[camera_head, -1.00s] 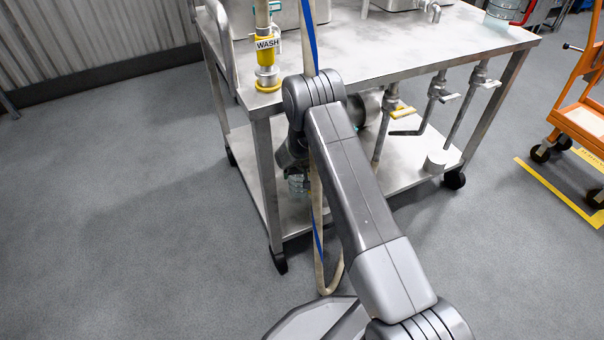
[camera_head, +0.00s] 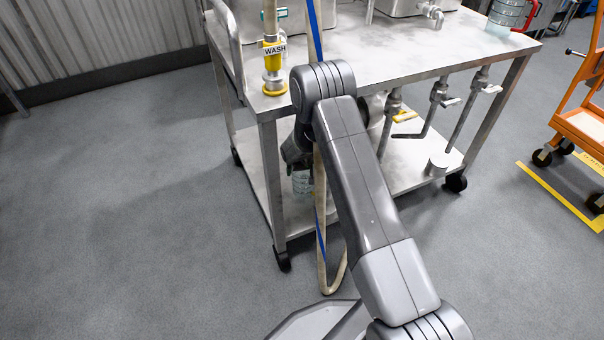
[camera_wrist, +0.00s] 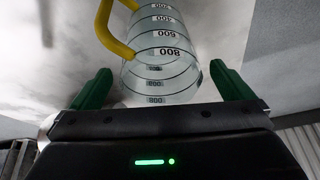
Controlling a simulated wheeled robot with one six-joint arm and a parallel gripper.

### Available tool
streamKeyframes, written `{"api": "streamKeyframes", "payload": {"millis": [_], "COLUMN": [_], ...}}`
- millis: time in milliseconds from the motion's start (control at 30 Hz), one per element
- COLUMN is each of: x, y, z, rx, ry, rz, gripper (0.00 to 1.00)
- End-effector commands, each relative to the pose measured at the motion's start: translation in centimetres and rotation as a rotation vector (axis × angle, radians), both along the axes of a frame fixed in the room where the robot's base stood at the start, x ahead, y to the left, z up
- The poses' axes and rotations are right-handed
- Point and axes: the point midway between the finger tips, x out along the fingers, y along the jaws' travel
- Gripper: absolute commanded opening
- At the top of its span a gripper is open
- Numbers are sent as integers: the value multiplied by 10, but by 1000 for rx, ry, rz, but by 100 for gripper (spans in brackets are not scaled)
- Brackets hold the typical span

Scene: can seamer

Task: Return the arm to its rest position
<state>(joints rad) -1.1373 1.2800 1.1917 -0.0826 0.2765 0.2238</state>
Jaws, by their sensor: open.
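My arm (camera_head: 355,185) reaches forward from the bottom of the head view and bends down at its far joint, in front of the steel cart. In the wrist view my gripper (camera_wrist: 160,72) shows two green fingers spread apart. A clear graduated beaker (camera_wrist: 165,75) with a yellow handle (camera_wrist: 108,28) lies in view between and beyond the fingers. Both fingers look apart from its wall.
The steel cart (camera_head: 420,58) is close to my arm, with valve pipes (camera_head: 437,100) at its front. A beige hose (camera_head: 328,283) with a blue stripe hangs beside the arm. A red-handled clear jug (camera_head: 508,12) stands on top. An orange trolley (camera_head: 585,125) stands right. The left floor is clear.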

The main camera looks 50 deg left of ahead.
Motion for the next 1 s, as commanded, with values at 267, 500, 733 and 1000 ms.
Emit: {"api": "streamKeyframes", "payload": {"millis": [267, 500, 733, 1000], "x": [6, 6, 6, 8], "y": [-8, -7, -7, -20], "z": [25, 24, 24, 13], "rx": [-1, -1, 0, -21], "ry": [0, 0, 0, 13], "rz": [-7, -7, -7, -22], "gripper": [100, 100, 100, 100]}}
